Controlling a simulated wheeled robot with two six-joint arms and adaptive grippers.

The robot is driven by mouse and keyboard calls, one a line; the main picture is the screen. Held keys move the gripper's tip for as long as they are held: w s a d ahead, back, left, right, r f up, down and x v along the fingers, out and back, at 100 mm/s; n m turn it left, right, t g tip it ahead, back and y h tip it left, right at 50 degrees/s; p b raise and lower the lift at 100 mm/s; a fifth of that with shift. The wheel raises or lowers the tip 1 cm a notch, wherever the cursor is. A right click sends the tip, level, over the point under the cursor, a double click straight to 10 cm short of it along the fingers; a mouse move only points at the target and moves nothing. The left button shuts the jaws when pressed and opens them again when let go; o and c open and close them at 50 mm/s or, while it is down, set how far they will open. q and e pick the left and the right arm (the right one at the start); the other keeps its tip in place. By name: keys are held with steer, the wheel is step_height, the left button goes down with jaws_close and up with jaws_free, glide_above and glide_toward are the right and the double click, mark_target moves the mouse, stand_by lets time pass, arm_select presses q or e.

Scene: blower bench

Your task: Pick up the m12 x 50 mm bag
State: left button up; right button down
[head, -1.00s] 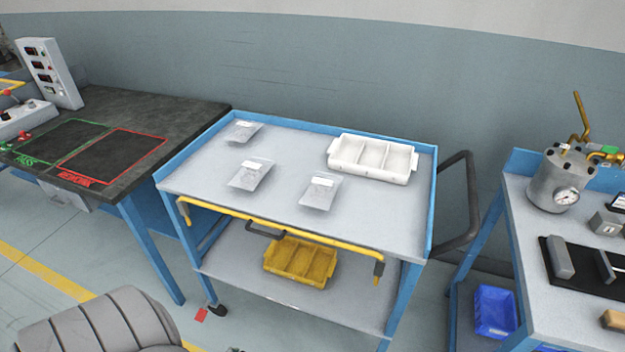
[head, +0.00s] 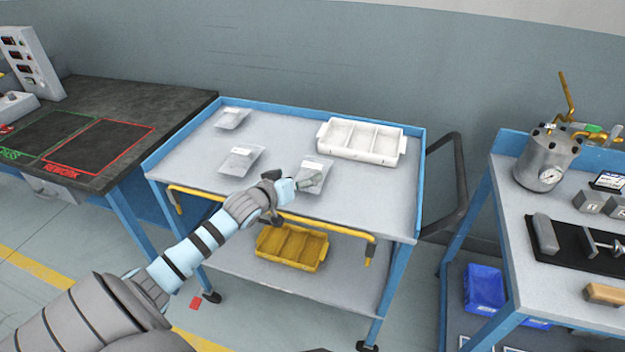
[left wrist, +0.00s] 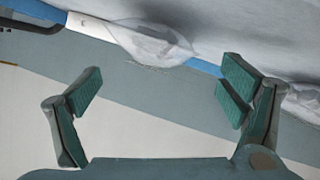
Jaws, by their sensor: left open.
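Three clear bags with white labels lie on the cart top: one at the back left (head: 232,118), one at the middle left (head: 241,160), and one at the right (head: 322,166). The print is too small to read, so I cannot tell which is the m12 x 50 mm bag. My left gripper (head: 308,182) is at the right bag and hides part of it; I cannot tell whether it touches. In the left wrist view my left gripper (left wrist: 163,100) is open with nothing between its fingers. A clear bag (left wrist: 150,43) shows beyond them. My right gripper is not in view.
A white divided tray (head: 361,140) stands at the back right of the cart top (head: 270,138). The cart has a raised blue rim and a yellow front rail (head: 210,198). A yellow bin (head: 291,247) sits on the lower shelf. Benches flank the cart.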

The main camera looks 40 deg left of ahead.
mark_target(305, 172)
arm_select(q)
steer(key=b+x, duration=0.1)
steer(key=x, duration=0.3)
steer(key=shift+w+d+b, duration=0.1)
steer(key=shift+w+b, duration=0.2)
steer(key=shift+w, duration=0.15)
steer(key=shift+s+r, duration=0.1)
steer(key=c, duration=1.4)
steer(key=shift+c, duration=1.4)
steer(key=shift+r, duration=0.1)
